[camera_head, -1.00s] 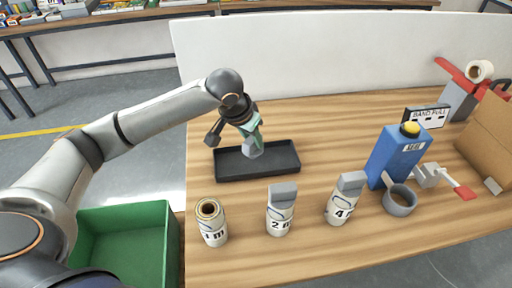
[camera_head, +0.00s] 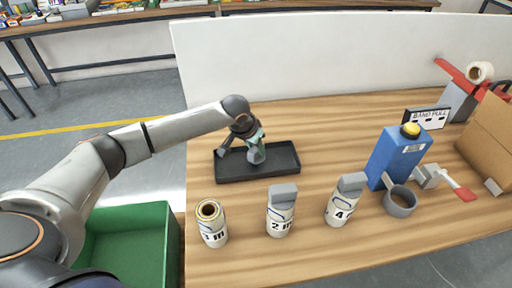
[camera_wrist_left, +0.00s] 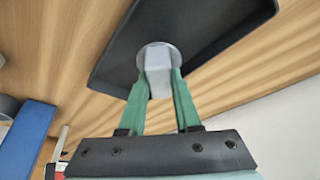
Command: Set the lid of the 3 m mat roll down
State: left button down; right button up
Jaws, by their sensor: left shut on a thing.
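My left gripper (camera_head: 255,147) is shut on the lid and reaches down over the tray. In the left wrist view the green fingers (camera_wrist_left: 159,92) grip both sides of the lid (camera_wrist_left: 156,72), with the tray (camera_wrist_left: 215,48) behind it. I cannot tell whether the lid touches the tray floor. The mat roll (camera_head: 212,224), its label partly readable as "m", stands without a lid, its brown core showing. My right gripper is not in view.
Rolls marked "2 m" (camera_head: 280,212) and "4" (camera_head: 344,201) stand with grey lids on. A green bin (camera_head: 128,245) is at the lower left. The table behind the tray is clear.

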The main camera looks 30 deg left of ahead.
pick_arm(q)
jog(key=shift+f, duration=0.15)
jog(key=c, duration=0.6)
grip_release()
jog(key=v, duration=1.2)
jog(key=shift+p, duration=0.3)
